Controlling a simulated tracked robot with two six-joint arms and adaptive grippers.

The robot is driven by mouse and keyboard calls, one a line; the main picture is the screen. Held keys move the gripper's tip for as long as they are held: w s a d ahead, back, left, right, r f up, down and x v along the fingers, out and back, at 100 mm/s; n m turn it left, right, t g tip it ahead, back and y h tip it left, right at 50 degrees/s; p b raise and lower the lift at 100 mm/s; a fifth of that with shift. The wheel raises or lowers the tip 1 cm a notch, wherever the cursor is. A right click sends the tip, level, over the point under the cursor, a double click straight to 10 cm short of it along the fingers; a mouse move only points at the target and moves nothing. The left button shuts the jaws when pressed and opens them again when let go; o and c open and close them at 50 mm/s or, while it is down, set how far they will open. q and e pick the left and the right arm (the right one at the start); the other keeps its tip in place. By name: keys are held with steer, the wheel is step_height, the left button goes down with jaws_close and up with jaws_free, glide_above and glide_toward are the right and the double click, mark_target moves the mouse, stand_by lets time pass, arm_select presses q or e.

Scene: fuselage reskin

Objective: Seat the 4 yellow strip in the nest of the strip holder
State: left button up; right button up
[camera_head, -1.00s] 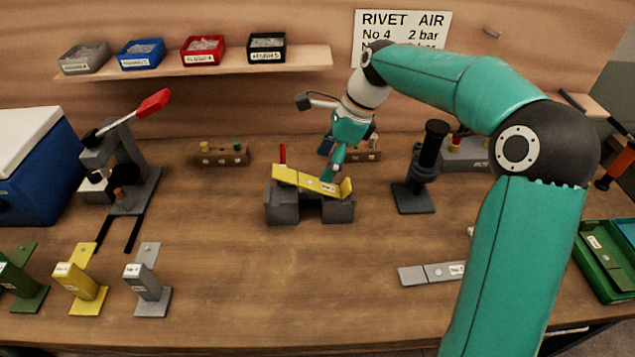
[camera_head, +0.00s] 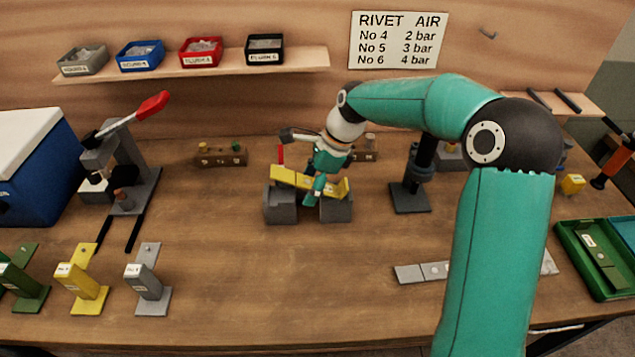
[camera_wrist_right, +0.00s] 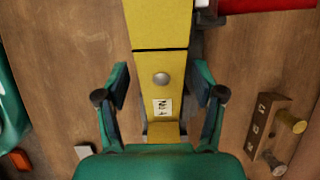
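The yellow strip (camera_head: 290,179) lies across the top of the grey strip holder (camera_head: 281,208) at mid-table. It also shows in the right wrist view (camera_wrist_right: 161,62), with a dark line across it, a round stud and a small label. My right gripper (camera_head: 314,192) is over the strip's right half and partly hides it and the holder. In the right wrist view my right gripper (camera_wrist_right: 160,88) is open, one finger on each side of the strip, with visible gaps. I cannot tell how fully the strip sits in the nest. My left gripper is not in view.
A red upright (camera_head: 281,154) stands behind the holder. Wooden blocks with pegs (camera_head: 221,156) stand at the back. A lever press (camera_head: 125,165) is left, a dark post tool (camera_head: 411,190) right. Grey strips (camera_head: 420,272) lie front right. The front middle is clear.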

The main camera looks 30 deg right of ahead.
jaws_close()
steer(key=shift+r, duration=0.1)
